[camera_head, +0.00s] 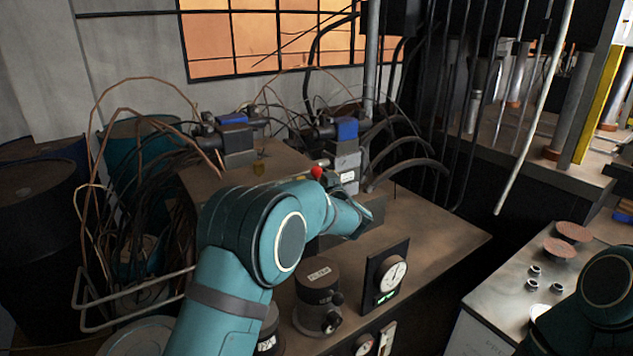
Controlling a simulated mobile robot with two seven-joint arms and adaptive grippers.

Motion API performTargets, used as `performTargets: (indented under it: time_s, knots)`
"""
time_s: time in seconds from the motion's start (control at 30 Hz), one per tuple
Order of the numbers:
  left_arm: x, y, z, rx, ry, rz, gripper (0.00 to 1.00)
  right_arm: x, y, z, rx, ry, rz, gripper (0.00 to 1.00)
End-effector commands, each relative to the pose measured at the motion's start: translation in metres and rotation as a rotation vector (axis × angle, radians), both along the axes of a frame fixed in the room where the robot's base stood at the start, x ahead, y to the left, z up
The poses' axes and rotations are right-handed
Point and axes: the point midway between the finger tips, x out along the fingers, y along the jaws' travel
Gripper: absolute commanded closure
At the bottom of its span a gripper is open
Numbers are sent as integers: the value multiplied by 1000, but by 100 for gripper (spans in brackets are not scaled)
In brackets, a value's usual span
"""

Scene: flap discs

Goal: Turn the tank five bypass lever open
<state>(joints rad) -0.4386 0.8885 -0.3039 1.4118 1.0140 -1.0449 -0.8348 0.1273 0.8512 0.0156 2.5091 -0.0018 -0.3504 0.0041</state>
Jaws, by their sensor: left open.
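A red ball knob (317,172), which looks like a lever's end, shows just above my left wrist. It is beside a grey valve block (346,163) with a blue coil on top and a white label too small to read. The lever's shaft and pivot are mostly hidden, so its position cannot be told. My left gripper (362,222) is open, just right of and below the knob, in front of the valve block's base. My wrist partly covers it, and I cannot tell whether it touches anything. My right arm shows at the lower right edge; its gripper is out of view.
A second blue-topped valve (236,138) stands at the back left among loose cables. The brown bench top (440,238) is clear at right. A side table (495,305) holds several small parts.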

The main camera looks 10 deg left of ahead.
Motion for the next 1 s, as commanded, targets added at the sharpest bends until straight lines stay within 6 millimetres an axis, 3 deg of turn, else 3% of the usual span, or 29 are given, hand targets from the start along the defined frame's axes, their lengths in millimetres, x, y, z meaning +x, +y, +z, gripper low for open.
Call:
performTargets:
  time_s: [0.3, 0.47, 1.0]
  knots:
    - [1, 1, 0, 0, 0, 0, 44, 0, 0, 0, 0, 0, 0, 53]
    - [1, 1, 0, 0, 0, 0, 100, 0, 0, 0, 0, 0, 0, 53]
    - [2, 5, 6, 7, -2, 1, 100, 0, 0, 3, 0, 1, 0, 53]
